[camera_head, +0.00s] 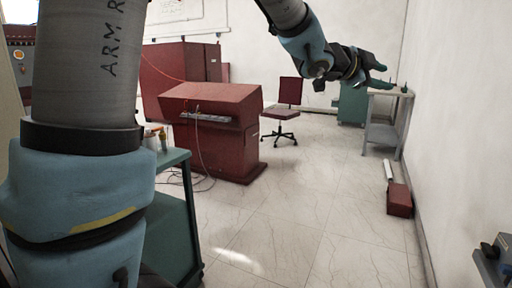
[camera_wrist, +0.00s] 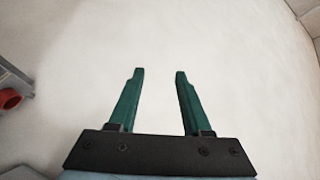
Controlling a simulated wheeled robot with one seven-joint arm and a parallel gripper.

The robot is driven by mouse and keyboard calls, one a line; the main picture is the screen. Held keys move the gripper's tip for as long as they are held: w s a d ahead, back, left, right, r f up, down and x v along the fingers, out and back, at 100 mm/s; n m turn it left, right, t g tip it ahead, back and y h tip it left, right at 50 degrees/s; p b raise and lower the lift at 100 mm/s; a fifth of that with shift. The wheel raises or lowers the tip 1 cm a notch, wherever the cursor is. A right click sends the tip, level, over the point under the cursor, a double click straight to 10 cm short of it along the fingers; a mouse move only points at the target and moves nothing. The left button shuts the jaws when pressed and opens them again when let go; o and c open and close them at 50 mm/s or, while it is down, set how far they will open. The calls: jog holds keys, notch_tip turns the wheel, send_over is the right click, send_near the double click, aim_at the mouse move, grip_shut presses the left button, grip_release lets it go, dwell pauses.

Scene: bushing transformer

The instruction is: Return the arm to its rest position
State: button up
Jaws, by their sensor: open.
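My gripper (camera_wrist: 159,72) shows in the wrist view with its two green fingers apart and nothing between them. Behind the fingers is a plain pale surface. In the head view my gripper (camera_head: 390,85) is at the upper right, at the end of my raised arm, and points to the right. It appears in front of a far workbench (camera_head: 383,132); I cannot tell the distance between them. Large grey and blue links of my arm fill the left of the head view and hide what is behind them.
A dark red console (camera_head: 215,140) and a red swivel chair (camera_head: 286,108) stand mid-room. A teal table (camera_head: 175,215) is close at the left. A red box (camera_head: 399,199) lies by the right wall (camera_head: 460,120). A grey object (camera_head: 492,265) is at the lower right. The tiled floor (camera_head: 300,215) between is clear.

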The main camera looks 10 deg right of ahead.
jog(key=w+a+f+n+t+y, duration=0.1)
jog(key=w+a+f+n+y, duration=0.3)
jog(key=a, duration=0.4)
jog(key=w+a+f+n+t+y, duration=0.2)
jog(key=w+a+f+n, duration=0.15)
jog(key=a+f, duration=0.4)
jog(key=w+a+f+n+t+y, duration=0.1)
jog(key=w+a+f+n+y, duration=0.3)
jog(key=a, duration=0.5)
jog(key=s+a+f+n+g+y, duration=0.2)
jog(key=s+a+f+n, duration=0.15)
jog(key=a, duration=0.35)
jog(key=s+a+f+n+g+y, duration=0.1)
jog(key=s+a+f+n+y, duration=0.15)
jog(key=a+f+n, duration=0.4)
jog(key=s+a+f+n+g, duration=0.3)
jog(key=s+a+g, duration=0.1)
jog(key=s+a, duration=0.5)
jog(key=shift+s+f, duration=0.2)
jog(key=shift+s, duration=0.8)
jog(key=shift+y, duration=0.25)
